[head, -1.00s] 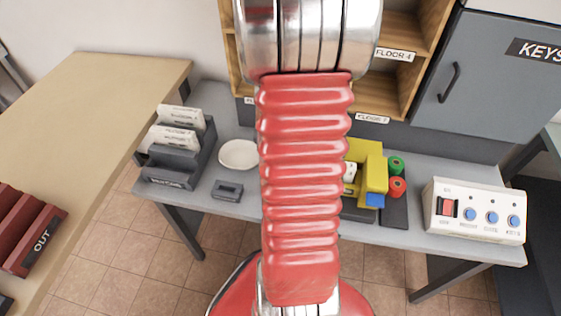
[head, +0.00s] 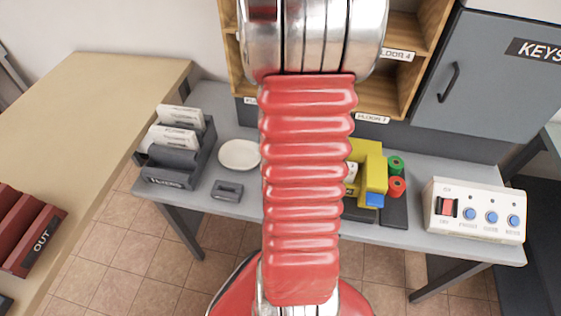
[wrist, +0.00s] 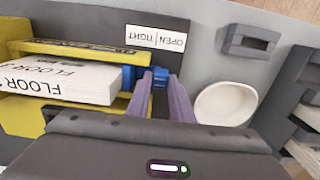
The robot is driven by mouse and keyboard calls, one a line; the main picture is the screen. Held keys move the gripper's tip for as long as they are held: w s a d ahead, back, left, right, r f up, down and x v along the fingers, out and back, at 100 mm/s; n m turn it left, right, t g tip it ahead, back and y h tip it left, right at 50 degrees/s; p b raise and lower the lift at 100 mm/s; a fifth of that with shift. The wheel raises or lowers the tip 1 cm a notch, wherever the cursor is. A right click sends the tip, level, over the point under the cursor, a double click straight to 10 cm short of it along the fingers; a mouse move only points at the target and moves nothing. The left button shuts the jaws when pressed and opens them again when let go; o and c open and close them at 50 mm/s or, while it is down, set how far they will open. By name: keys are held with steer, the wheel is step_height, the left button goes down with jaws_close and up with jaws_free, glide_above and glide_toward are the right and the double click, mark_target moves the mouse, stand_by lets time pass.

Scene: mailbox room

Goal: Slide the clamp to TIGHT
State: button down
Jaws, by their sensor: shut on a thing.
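The clamp is a blue slider (wrist: 158,74) on the yellow stand, shown in the wrist view. My gripper (wrist: 161,74) is shut on its narrow blue part, one purple finger on each side. A wider blue block (wrist: 128,78) is close by on the left, at the end of a white bundle marked FLOOR (wrist: 75,80). A white label with the words OPEN and TIGHT (wrist: 155,38) lies above the clamp, upside down in this view. In the head view the yellow stand (head: 374,165) and a blue part (head: 374,200) show; my arm hides my gripper there.
A white dish (head: 239,155) and a small grey block (head: 227,190) lie on the grey table left of my arm. A dark letter rack (head: 185,160) stands further left. Red and green rolls (head: 397,177) and a button box (head: 474,212) are to the right.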

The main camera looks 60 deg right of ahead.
steer(key=shift+d, duration=0.1)
steer(key=c, duration=1.6)
jaws_free()
steer(key=shift+s, duration=0.1)
steer(key=shift+o, duration=0.2)
step_height(320, 180, up, 14)
steer(key=shift+f, duration=0.2)
steer(key=w+a+r+n+t, duration=0.1)
steer(key=a+r+n+t, duration=0.1)
steer(key=a, duration=0.8)
steer(key=w+a+r+n+t, duration=0.1)
steer(key=a+r+n, duration=0.3)
steer(key=a+n, duration=0.3)
steer(key=w+a+r+n+t, duration=0.2)
steer(key=a+r+n, duration=0.2)
steer(key=a, duration=1)
steer(key=shift+a+t, duration=0.3)
